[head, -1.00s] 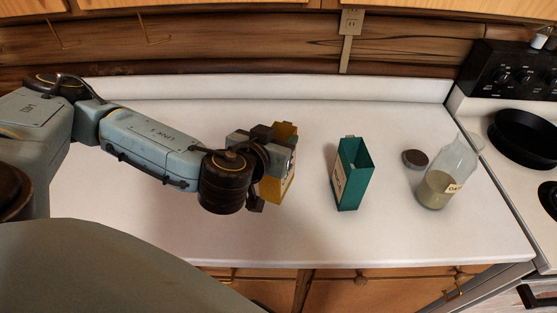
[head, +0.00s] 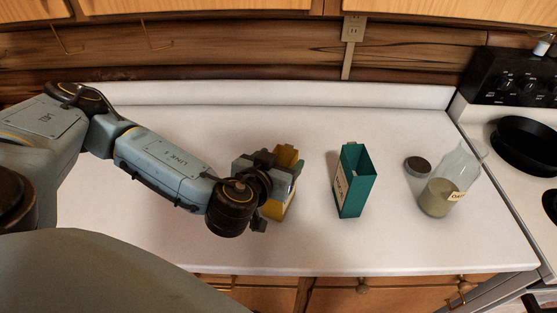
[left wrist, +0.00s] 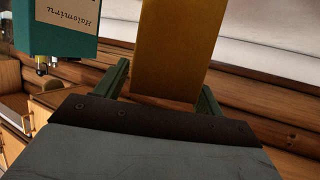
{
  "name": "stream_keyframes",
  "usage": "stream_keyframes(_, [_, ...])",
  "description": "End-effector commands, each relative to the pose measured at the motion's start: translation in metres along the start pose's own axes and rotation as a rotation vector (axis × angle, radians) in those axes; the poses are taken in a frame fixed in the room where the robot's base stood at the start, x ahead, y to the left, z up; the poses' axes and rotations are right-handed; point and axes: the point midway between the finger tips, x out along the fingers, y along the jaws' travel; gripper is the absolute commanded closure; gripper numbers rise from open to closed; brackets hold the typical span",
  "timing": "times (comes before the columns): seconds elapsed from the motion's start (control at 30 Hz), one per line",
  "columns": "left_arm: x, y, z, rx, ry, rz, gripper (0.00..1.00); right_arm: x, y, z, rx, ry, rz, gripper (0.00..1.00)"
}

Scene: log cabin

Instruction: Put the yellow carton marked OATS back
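The yellow carton (head: 287,154) is at the middle of the counter, left of a teal carton (head: 355,182). It looks upright, and its base is at or very near the counter top. My left gripper (head: 277,188) reaches it from the left and covers much of it. In the left wrist view the yellow carton (left wrist: 172,45) lies between the two fingers (left wrist: 163,82), which appear shut on its sides. The OATS marking cannot be read. My right gripper is not in view.
The teal carton also shows in the left wrist view (left wrist: 62,32). A glass jar (head: 440,195) with pale contents stands at the right, with a round brown lid (head: 417,167) near it. A stove with a black pan (head: 525,145) is far right. The counter's back strip is clear.

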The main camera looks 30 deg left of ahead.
Motion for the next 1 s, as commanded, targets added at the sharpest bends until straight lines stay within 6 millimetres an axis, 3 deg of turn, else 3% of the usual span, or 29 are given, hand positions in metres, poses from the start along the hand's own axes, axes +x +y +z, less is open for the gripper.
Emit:
stream_keyframes(0.37, [-0.006,0.000,-0.002,0.000,-0.003,0.001,0.32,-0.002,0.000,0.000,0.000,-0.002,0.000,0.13])
stream_keyframes(0.53, [-0.034,0.000,0.000,-0.002,-0.005,0.002,0.32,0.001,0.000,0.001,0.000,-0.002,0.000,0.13])
stream_keyframes(0.7, [-0.069,0.000,-0.005,0.001,-0.007,0.000,0.32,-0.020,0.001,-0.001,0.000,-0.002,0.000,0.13])
stream_keyframes(1.0, [-0.105,0.000,-0.005,0.001,-0.006,0.001,0.32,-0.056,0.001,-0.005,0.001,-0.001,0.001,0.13])
